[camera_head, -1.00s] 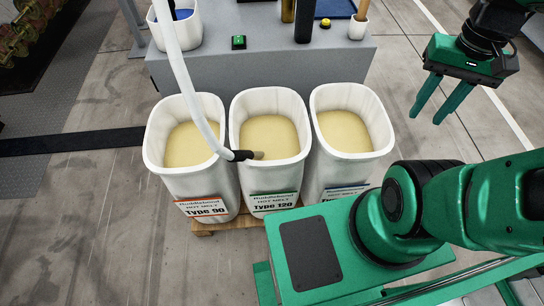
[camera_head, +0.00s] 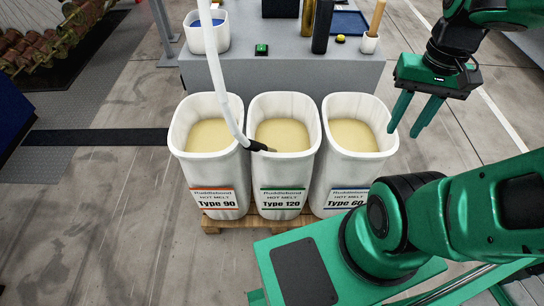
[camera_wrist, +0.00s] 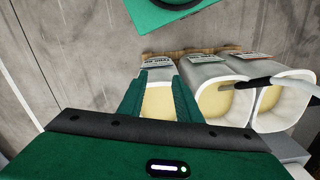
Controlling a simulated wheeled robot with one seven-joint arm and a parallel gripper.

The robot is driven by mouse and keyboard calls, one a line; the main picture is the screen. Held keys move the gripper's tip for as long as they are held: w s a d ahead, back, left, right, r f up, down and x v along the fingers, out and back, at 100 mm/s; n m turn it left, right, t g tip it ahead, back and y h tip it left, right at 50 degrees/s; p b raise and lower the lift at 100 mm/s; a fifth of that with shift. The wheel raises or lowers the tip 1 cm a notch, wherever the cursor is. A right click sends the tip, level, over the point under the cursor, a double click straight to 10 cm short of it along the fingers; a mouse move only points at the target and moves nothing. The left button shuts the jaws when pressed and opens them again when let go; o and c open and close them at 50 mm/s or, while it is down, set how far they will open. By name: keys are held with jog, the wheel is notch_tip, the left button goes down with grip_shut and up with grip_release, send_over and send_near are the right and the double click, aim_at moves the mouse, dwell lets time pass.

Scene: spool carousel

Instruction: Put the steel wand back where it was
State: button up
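The wand is a thin rod with a dark end (camera_head: 262,147) on a pale hose (camera_head: 220,80). Its tip lies in the middle bin, labelled Type 120 (camera_head: 283,195), over the pale granules. The wand also shows in the wrist view (camera_wrist: 240,85), right of my fingers. My gripper (camera_head: 405,132) is open and empty, fingers pointing down, beside the right rim of the Type 60 bin (camera_head: 350,170). In the wrist view my fingers (camera_wrist: 157,92) are apart, with the Type 60 bin showing between them. Where the wand was before cannot be told.
The Type 90 bin (camera_head: 208,180) stands at the left of the row, on a wooden pallet (camera_head: 232,222). Behind is a grey bench (camera_head: 240,75) with a white tub (camera_head: 207,38), a green button (camera_head: 261,49), dark cylinders (camera_head: 322,28) and a yellow button (camera_head: 340,39).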

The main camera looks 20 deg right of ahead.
jog(key=shift+o, duration=1.2)
jog(key=m+t, duration=0.3)
jog(key=m, duration=0.5)
send_over(278, 151)
jog(key=s+d, duration=0.1)
jog(key=s, duration=0.1)
jog(key=s+f+x, duration=0.1)
jog(key=s+x, duration=0.3)
jog(key=x, duration=1.1)
jog(key=s+d+f+x, duration=0.1)
jog(key=s+x, duration=0.2)
jog(key=x, duration=1.2)
jog(key=shift+y, duration=0.3)
jog(key=shift+a+x, duration=0.15)
jog(key=shift+x, duration=2.3)
jog(key=shift+a+x, duration=0.1)
jog(key=shift+x, duration=2.35)
grip_shut()
